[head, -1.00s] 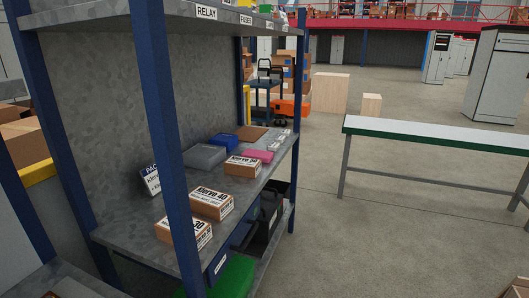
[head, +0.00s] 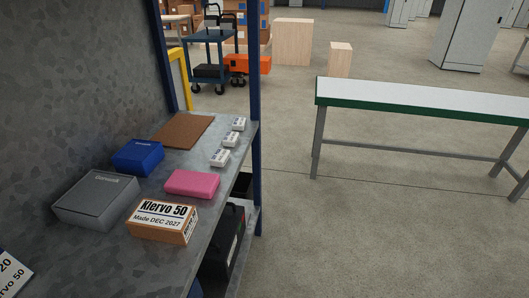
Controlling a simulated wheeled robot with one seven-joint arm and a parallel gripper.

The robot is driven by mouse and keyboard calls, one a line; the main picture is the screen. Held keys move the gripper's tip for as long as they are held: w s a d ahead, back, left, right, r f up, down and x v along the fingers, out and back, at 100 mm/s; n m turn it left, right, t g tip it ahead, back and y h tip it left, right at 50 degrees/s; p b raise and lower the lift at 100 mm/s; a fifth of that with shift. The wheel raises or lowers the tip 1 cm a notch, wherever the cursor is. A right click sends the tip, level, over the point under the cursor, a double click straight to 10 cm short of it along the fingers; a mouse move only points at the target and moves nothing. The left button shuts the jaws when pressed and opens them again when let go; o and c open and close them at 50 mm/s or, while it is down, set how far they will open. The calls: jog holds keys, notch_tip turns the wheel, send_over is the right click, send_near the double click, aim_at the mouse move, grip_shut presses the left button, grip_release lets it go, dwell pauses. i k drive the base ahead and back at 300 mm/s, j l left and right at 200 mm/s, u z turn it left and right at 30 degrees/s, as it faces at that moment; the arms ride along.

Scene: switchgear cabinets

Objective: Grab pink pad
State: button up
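The pink pad (head: 192,184) lies flat on the grey metal shelf (head: 190,266), close to its front edge. It is a small pink block with rounded corners. A brown Klervo 50 box (head: 163,222) stands just in front of it, and a blue box (head: 138,157) is behind it to the left. My gripper is not in the head view.
A grey case (head: 95,199) sits left of the pad. A brown board (head: 183,131) and small white boxes (head: 220,158) lie farther along. A blue post (head: 253,110) stands at the shelf's far corner. Open floor separates the shelf from a white-topped bench (head: 420,98).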

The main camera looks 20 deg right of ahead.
aim_at(182, 182)
jog(key=i+l+z, duration=0.15)
jog(key=i+z, duration=0.2)
jog(key=i, duration=0.3)
jog(key=i+z, duration=0.35)
jog(key=i, duration=0.3)
jog(key=i+z, duration=0.25)
jog(key=i, duration=0.2)
jog(key=i+z, duration=0.25)
jog(key=i, duration=0.25)
jog(key=i+j+z, duration=0.1)
jog(key=i+z, duration=0.15)
jog(key=i, duration=0.2)
jog(key=i+j+z, duration=0.25)
jog(key=i, duration=0.25)
jog(key=i+u, duration=0.2)
jog(key=u, duration=0.2)
jog(key=i+l+u, duration=0.15)
jog(key=u, duration=0.25)
jog(key=i+l+u, duration=0.2)
jog(key=u, duration=4.5)
